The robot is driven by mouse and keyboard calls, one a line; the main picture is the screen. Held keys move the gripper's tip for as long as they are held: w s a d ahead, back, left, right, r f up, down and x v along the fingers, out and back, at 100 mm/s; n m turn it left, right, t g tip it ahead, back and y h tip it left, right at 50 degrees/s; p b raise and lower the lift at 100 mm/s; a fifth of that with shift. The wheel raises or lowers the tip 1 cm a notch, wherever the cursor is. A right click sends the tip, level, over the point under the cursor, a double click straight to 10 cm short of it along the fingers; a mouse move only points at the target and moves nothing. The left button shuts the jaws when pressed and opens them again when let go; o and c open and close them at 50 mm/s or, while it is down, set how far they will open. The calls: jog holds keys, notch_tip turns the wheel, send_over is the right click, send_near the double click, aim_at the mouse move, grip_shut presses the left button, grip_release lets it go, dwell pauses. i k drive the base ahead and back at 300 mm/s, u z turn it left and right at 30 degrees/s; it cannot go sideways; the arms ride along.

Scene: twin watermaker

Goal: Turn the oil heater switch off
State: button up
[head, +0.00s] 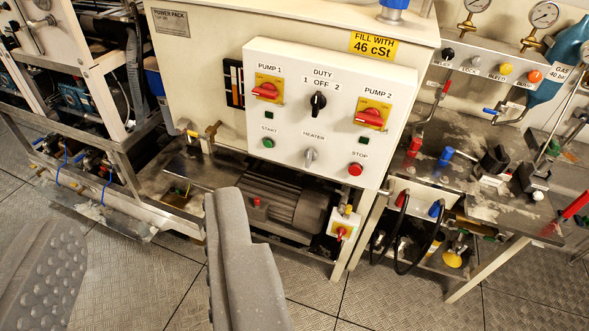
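The heater switch (311,157) is a small grey knob under the "HEATER" label, low in the middle of the white control panel (390,88). Its handle looks roughly upright; no position marks are readable around it, so I cannot tell its setting. My gripper (140,215) is open and empty, with its two grey fingers wide apart at the lower left. The right finger is below and left of the switch in the picture, apart from the panel. Nothing hides the switch.
Around the switch are the green start button (267,143), the red stop button (355,169), the black duty selector (318,102) and two red pump switches (265,90) (370,116). A motor (285,203) sits below. A valve bench (480,160) stands right; a metal frame (110,70) left.

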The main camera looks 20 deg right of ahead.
aim_at(310, 155)
jog(key=z, duration=0.15)
jog(key=i, duration=0.9)
jog(key=u, duration=0.05)
